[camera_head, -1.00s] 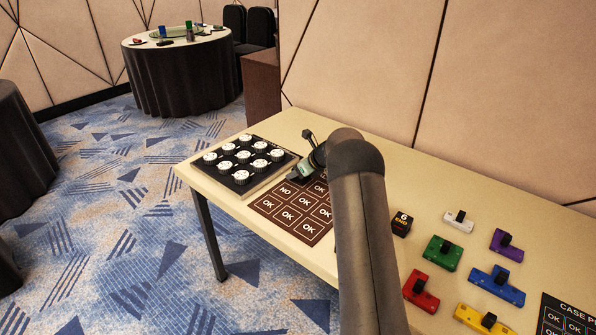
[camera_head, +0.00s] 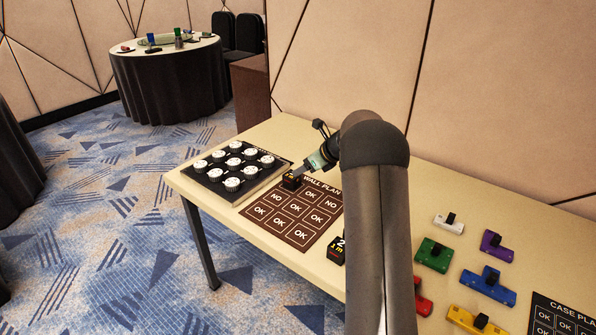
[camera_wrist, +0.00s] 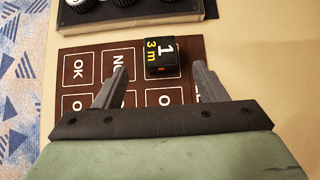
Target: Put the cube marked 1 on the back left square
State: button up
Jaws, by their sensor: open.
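The black cube marked 1 (camera_wrist: 161,58), with a yellow "3 m", sits upright on the brown wall plan board (camera_head: 290,226). In the head view the cube (camera_head: 291,182) covers the board's back left corner square, near the knob panel. My gripper (camera_wrist: 160,72) is open and empty. In the wrist view its two fingers stand apart on either side of the cube's line, with gaps on both sides and the cube just beyond the tips. In the head view my gripper (camera_head: 302,170) is just behind and above the cube.
A panel of white knobs (camera_head: 232,184) lies left of the board. Another black cube, marked 2 (camera_head: 338,249), is partly hidden by my arm. Coloured blocks with black handles, such as the green one (camera_head: 433,255), lie at the right. The wall rises behind the table.

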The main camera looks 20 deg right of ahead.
jog(key=s+a+r+n+g, duration=0.2)
jog(key=s+a+r+n, duration=0.1)
jog(key=s+a+n, duration=0.55)
jog(key=s+a+r+n+g, duration=0.25)
jog(key=s+a+n, duration=0.25)
jog(key=s, duration=0.7)
jog(key=s+a+f+n+g+h, duration=0.1)
jog(key=s+n+h, duration=0.1)
jog(key=s+n, duration=0.6)
jog(key=s+a+f+n+g+h, duration=0.1)
jog(key=s+n, duration=0.7)
jog(key=s, duration=0.9)
jog(key=shift+s+a+f+g+h, duration=0.25)
jog(key=shift+s+f+g+h, duration=0.1)
jog(key=shift+f+g+h, duration=0.45)
jog(key=shift+r+t, duration=0.1)
jog(key=shift+t, duration=0.15)
